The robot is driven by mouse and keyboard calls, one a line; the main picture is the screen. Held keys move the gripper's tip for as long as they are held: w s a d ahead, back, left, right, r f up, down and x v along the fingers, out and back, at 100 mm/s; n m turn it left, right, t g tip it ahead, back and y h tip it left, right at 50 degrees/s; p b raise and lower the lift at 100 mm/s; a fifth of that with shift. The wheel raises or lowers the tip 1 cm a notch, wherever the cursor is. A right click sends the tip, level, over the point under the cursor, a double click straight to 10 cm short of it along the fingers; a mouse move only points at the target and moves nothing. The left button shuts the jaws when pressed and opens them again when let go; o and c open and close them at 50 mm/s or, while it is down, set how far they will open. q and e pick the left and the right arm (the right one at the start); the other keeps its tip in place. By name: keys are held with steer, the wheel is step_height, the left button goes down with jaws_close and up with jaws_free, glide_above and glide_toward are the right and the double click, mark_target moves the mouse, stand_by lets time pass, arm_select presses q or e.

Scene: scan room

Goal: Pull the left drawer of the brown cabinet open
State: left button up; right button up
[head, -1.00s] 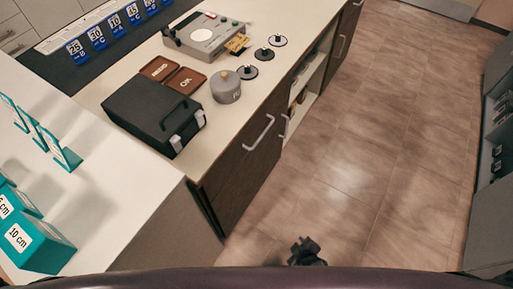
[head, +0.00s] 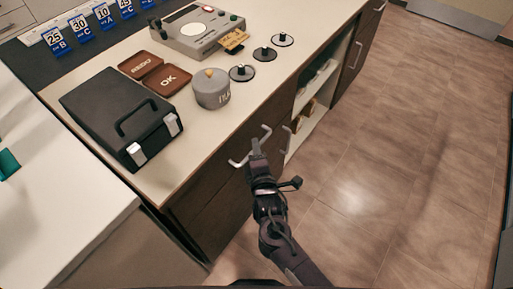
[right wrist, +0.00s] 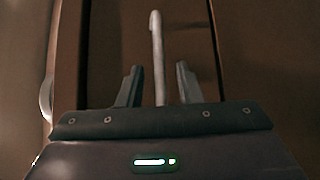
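The brown cabinet (head: 205,215) stands under the cream counter, its dark front facing right. Its left drawer front looks flush with the cabinet. The light bar handle (head: 266,131) of that drawer is partly hidden behind my right gripper (head: 257,146). In the right wrist view, the handle (right wrist: 157,50) runs upright between the two fingers of my right gripper (right wrist: 158,85). The fingers are open, one on each side of the handle, with a visible gap to each. My left gripper is not in view.
On the counter are a black case (head: 120,115), a grey pot (head: 212,90), brown trays (head: 166,80) and several black-knobbed discs (head: 264,54). Open shelves (head: 312,95) lie farther along the cabinet. The tiled floor (head: 390,170) to the right is clear.

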steer(key=shift+w+a+f, duration=0.1)
steer(key=shift+w+a, duration=0.05)
steer(key=shift+w, duration=0.65)
jaws_close()
